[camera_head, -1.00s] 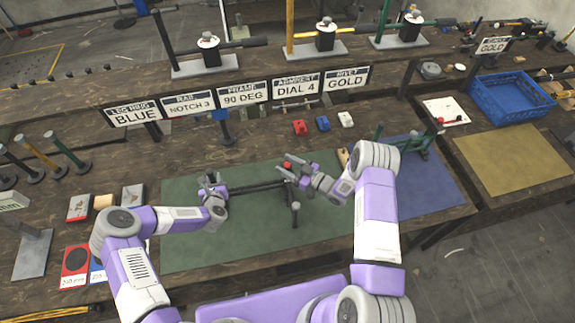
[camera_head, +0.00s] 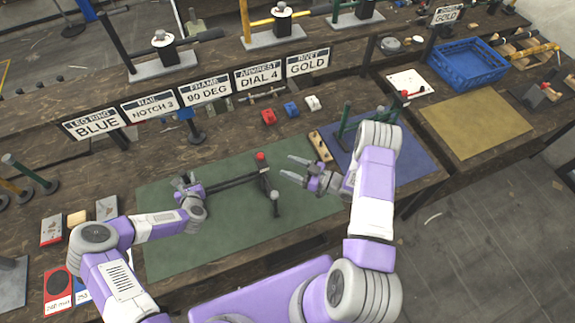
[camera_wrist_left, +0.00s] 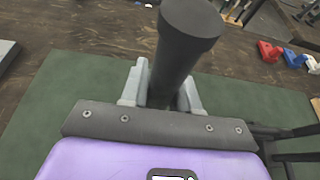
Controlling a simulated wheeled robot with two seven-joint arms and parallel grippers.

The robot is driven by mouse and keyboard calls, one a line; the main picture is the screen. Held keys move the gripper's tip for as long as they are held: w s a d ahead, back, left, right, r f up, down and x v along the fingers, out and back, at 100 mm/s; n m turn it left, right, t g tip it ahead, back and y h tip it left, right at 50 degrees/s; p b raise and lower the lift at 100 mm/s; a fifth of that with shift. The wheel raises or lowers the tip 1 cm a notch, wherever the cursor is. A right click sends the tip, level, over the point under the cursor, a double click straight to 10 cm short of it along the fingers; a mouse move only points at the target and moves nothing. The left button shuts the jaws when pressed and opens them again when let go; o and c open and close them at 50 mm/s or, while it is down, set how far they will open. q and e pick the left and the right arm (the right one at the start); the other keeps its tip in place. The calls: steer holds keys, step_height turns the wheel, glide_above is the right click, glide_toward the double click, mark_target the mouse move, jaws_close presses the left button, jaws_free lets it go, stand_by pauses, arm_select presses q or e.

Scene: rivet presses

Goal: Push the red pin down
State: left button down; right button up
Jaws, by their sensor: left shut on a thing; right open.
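The red pin (camera_head: 260,156) shows as a small red cap at the far right end of a dark frame (camera_head: 236,184) on the green mat (camera_head: 226,228). My right gripper (camera_head: 290,168) is open and empty, to the right of the red pin and apart from it. My left gripper (camera_head: 187,184) is shut on the left end of the frame. In the left wrist view a thick dark cylinder (camera_wrist_left: 184,45) of the frame stands between the left fingers (camera_wrist_left: 160,92). How deep the pin sits is too small to tell.
Red (camera_head: 269,116), blue (camera_head: 291,109) and white (camera_head: 313,103) blocks lie behind the mat. A green fixture (camera_head: 345,122) stands on the blue mat (camera_head: 415,163) to the right. A row of label signs (camera_head: 205,90) stands further back. The front of the green mat is clear.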

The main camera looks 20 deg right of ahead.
arm_select(q)
steer(key=c, duration=1)
jaws_free()
steer(key=shift+d+r, duration=0.1)
steer(key=shift+r, duration=0.05)
steer(key=shift+o, duration=1.1)
steer(key=shift+s+f, duration=0.1)
steer(key=shift+f, duration=0.1)
